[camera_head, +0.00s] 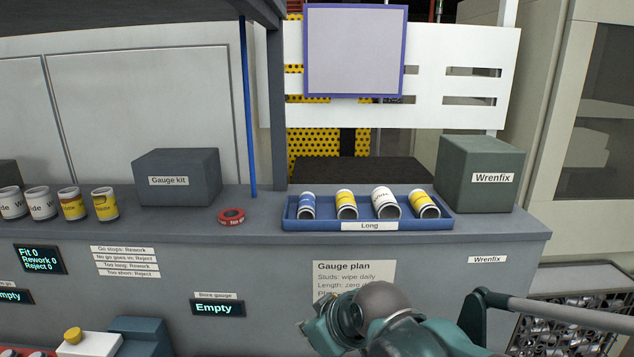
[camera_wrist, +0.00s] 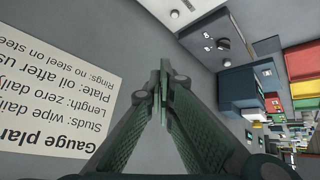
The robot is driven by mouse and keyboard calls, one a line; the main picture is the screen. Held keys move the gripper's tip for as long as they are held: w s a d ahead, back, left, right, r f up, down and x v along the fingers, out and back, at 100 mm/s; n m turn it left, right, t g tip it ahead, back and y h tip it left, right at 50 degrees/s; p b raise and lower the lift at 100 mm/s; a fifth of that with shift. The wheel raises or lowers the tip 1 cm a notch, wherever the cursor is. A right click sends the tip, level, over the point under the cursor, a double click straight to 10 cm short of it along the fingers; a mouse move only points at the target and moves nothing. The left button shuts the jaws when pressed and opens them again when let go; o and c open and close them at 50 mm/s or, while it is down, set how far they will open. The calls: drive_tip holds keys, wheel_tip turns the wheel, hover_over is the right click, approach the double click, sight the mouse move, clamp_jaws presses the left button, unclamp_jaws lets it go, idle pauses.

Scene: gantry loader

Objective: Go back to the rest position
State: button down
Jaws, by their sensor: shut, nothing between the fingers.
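My gripper (camera_wrist: 162,88) is shut, with its two dark green fingers meeting at the tips and nothing between them. It hangs in front of the grey bench front, beside the "Gauge plan" sheet (camera_wrist: 50,95), which shows at the left of the wrist view. In the head view my teal wrist and arm come in from the lower right. They cover the lower part of that sheet (camera_head: 354,272), and the fingertips are hard to make out there.
A blue "Long" tray (camera_head: 368,226) holding several cylinders stands on the bench. A "Wrenfix" box (camera_head: 478,175), a "Gauge kit" box (camera_head: 177,177), a red ring (camera_head: 231,216) and several cylinders at left stand there too. A metal basket (camera_head: 570,325) is at lower right.

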drive_tip(key=s+d+m+h, duration=0.2)
drive_tip(key=s+d+m, duration=0.2)
drive_tip(key=d, duration=0.8)
drive_tip(key=s+d+r+m+h+p, duration=0.1)
drive_tip(key=s+d+m, duration=0.4)
drive_tip(key=d, duration=0.6)
drive_tip(key=shift+s+d+h, duration=0.35)
drive_tip(key=shift+s+h, duration=0.35)
